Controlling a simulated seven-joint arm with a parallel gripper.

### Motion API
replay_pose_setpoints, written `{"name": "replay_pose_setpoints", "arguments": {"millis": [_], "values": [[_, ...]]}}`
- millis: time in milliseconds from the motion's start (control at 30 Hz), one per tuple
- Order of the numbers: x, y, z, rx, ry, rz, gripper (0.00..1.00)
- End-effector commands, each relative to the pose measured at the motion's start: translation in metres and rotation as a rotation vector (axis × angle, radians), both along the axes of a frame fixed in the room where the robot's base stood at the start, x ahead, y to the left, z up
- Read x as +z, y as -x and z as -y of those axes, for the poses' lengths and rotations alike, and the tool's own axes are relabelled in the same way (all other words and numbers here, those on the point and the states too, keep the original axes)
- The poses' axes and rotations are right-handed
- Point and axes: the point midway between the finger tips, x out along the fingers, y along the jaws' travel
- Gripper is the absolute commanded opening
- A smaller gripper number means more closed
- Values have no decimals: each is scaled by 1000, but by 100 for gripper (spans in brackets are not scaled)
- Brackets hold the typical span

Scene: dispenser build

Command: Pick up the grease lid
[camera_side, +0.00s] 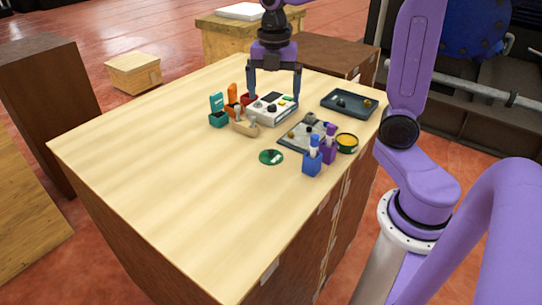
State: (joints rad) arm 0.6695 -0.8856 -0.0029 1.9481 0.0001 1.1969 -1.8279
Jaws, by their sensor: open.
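A flat, round green disc, which looks like the grease lid (271,157), lies on the table left of the blue holder. A round black tin with a yellow top (347,143), which may be the grease container, stands near the right edge of the table. My gripper (274,97) is open, fingers pointing down, over or just behind the white box with buttons and a dark knob (272,108). It is well behind the green disc and apart from it. I cannot tell whether the fingers touch the box.
A blue holder (312,161) and a purple holder (329,150) stand right of the disc. Behind them are a grey tray (290,141) with small parts and a dark tray (337,110). Teal, orange and wooden items stand left of the white box. The table's front left is clear.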

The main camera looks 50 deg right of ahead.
Motion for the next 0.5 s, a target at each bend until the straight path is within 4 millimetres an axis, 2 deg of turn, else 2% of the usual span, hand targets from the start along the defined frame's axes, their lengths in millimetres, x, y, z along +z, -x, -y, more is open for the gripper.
{"name": "replay_pose_setpoints", "arguments": {"millis": [500], "values": [[-94,2,-1,0,2,-6,98]]}}
